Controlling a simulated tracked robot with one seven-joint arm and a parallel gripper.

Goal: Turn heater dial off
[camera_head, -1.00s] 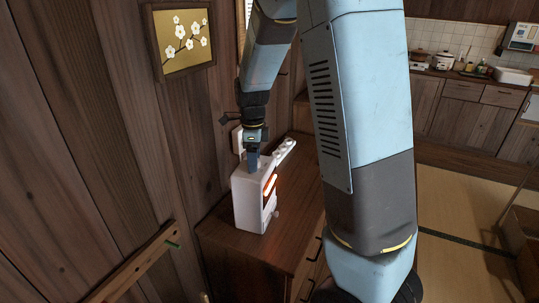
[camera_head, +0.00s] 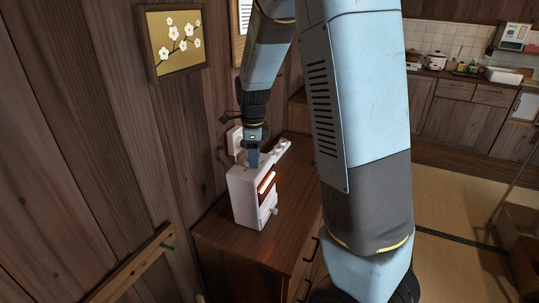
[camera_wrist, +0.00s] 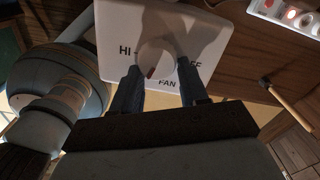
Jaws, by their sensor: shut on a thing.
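The white heater (camera_head: 246,200) stands on a wooden cabinet, with an orange glow in the upper part of its front. Its top panel (camera_wrist: 112,22) fills the upper middle of the wrist view and carries the labels HI, FAN and a partly hidden OFF. The round white dial (camera_wrist: 151,52) has a red mark at its lower edge, pointing down close to FAN, between HI and FAN. My gripper (camera_wrist: 160,64) is shut on the dial, one finger on each side. In the head view my gripper (camera_head: 252,158) reaches down onto the heater's top.
The heater stands close to the plank wall (camera_head: 150,190). A white power strip (camera_wrist: 290,14) with a red light lies beside it on the cabinet (camera_head: 222,242). The cabinet's front part is clear. A framed flower picture (camera_head: 174,42) hangs above.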

